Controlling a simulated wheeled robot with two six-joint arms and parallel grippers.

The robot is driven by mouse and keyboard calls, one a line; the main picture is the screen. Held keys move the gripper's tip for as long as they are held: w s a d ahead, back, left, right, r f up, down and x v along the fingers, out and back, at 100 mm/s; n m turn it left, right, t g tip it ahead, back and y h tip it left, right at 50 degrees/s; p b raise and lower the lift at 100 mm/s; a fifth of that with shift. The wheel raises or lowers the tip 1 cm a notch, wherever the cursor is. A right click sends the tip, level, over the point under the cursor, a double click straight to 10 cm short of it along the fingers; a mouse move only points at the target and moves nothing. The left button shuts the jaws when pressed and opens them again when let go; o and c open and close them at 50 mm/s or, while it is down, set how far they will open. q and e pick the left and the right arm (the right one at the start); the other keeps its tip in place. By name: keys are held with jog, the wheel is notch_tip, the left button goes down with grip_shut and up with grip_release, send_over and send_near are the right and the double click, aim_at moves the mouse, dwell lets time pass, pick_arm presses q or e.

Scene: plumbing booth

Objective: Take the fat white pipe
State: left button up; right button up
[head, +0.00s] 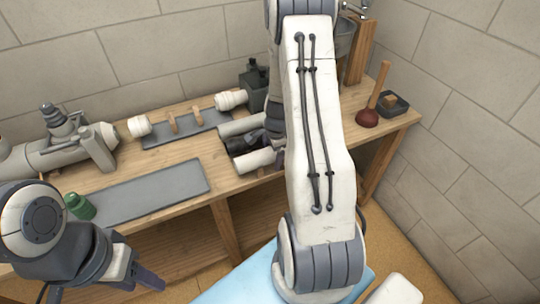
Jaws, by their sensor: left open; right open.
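A short white pipe (255,160) lies at the front edge of the wooden bench, left of my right arm. A dark pipe (245,142) and a light grey pipe (241,125) lie just behind it. I cannot tell for sure which is the fat white one. My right gripper (268,132) is open by these pipes, largely hidden behind my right arm. Contact with them cannot be told. My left gripper (136,278) is open and empty at the lower left, in front of the bench and away from the pipes.
A grey mat (150,190) lies clear on the wooden bench (225,180). Behind it are a holder with wooden pegs (185,130), white fittings (230,100) and a grey pipe assembly (50,155). A plunger (368,117) stands at right.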

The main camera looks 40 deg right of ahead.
jog(key=c, duration=1.5)
